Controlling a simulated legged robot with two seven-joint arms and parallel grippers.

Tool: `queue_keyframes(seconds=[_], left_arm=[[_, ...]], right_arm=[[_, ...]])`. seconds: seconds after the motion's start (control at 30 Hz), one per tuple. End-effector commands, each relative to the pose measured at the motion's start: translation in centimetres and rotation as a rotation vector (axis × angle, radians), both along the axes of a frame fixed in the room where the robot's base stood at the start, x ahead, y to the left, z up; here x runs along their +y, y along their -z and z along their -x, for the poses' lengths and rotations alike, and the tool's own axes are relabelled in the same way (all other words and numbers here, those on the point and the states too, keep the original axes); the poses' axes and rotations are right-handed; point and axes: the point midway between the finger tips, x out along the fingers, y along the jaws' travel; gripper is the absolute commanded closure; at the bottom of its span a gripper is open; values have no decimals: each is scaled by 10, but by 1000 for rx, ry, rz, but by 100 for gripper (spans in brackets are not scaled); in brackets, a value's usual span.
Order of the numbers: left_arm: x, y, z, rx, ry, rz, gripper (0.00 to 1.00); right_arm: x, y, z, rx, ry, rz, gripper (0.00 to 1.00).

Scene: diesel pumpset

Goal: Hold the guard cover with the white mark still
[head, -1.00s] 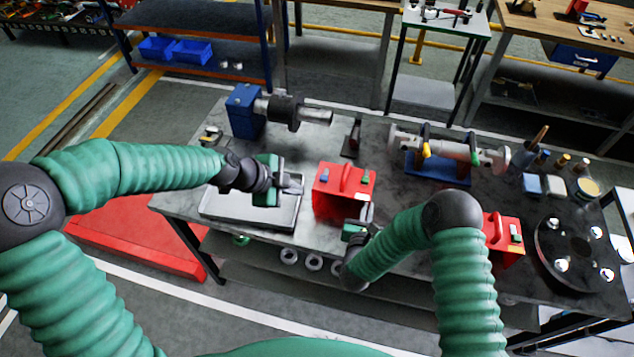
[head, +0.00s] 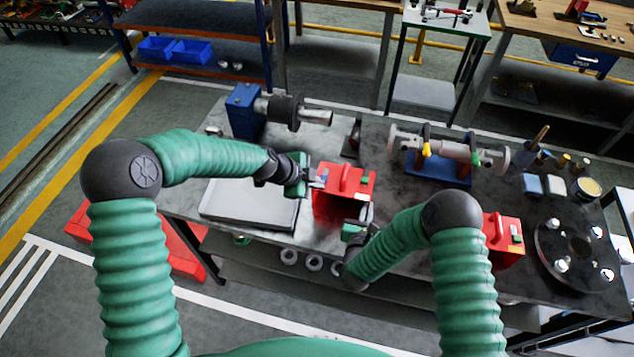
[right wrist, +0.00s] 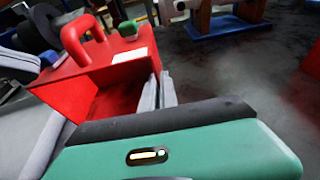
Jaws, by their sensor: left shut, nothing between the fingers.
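A red guard cover (head: 342,190) with a loop handle on top stands at the front middle of the bench. Its white mark (right wrist: 130,55) shows on its top in the right wrist view, beside a green block. My right gripper (head: 366,213) is at the cover's right front edge. In the right wrist view its two fingers (right wrist: 158,92) lie close together on either side of the cover's thin side wall. My left gripper (head: 319,178) is shut and empty, at the cover's upper left side. Whether it touches the cover cannot be told.
A second red cover (head: 500,240) stands to the right, beside a black disc (head: 580,250). A grey tray (head: 248,205) lies at left. A blue motor with shaft (head: 245,110) and a blue-based shaft stand (head: 438,165) stand behind.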

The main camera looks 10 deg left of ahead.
Motion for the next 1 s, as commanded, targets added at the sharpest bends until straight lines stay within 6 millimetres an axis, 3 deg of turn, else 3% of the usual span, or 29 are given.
queue_keyframes(seconds=[0.17,0.4,0.7,0.87,1.0], left_arm=[[-1,0,-4,-1,0,1,100],[-4,0,-30,0,-1,1,100],[-3,-1,-30,-2,-3,0,100],[0,0,-17,-1,-3,-1,100],[4,1,13,3,-1,1,100]], right_arm=[[0,0,0,0,1,0,100],[0,0,0,0,0,1,100],[0,0,0,0,-1,1,100],[0,0,0,1,-1,1,100],[0,0,1,1,-1,1,100]])
